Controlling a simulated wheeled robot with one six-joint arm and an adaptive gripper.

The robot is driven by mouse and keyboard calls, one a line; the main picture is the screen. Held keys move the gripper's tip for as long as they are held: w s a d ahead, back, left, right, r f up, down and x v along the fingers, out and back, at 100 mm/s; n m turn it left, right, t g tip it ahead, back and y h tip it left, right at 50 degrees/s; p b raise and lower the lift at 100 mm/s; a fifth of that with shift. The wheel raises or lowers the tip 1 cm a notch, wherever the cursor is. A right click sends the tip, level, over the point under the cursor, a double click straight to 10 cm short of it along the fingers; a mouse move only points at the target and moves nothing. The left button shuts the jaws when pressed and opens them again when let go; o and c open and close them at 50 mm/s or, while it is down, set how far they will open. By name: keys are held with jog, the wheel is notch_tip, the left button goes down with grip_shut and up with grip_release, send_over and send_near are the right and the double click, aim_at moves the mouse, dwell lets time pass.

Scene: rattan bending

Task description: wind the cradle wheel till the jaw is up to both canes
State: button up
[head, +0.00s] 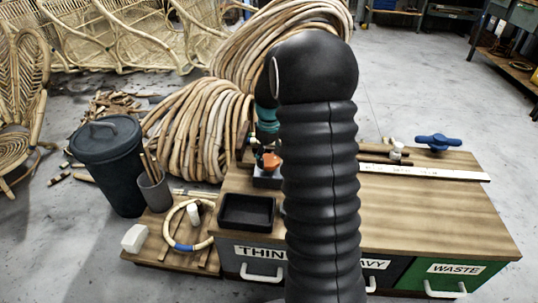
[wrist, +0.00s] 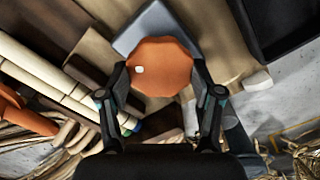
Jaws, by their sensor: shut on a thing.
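The orange wheel (wrist: 160,66) has a scalloped rim and a small white dot, and fills the middle of the wrist view. My gripper (wrist: 160,76) has one finger on each side of it and is shut on it. A grey block (wrist: 150,24) shows behind the wheel. In the head view the orange wheel (head: 271,162) sits low at the bench's left part, partly hidden by my arm. Pale canes (wrist: 50,75) lie side by side at the left of the wrist view. I cannot tell the gap between jaw and canes.
A black tray (head: 246,211) and a cane ring (head: 169,232) lie left of my arm. A dark bin (head: 108,165) and coiled rattan (head: 200,130) stand behind left. The bench top (head: 430,205) on the right is clear.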

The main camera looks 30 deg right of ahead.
aim_at(269, 160)
jog(key=m+p, duration=0.1)
jog(key=m, duration=0.4)
jog(key=shift+s, duration=0.1)
jog(key=shift+m+p, duration=0.3)
jog(key=shift+m, duration=2.2)
jog(key=shift+f, duration=0.1)
jog(key=o, duration=1.1)
notch_tip(269, 160, up, 12)
jog(key=shift+r, duration=0.1)
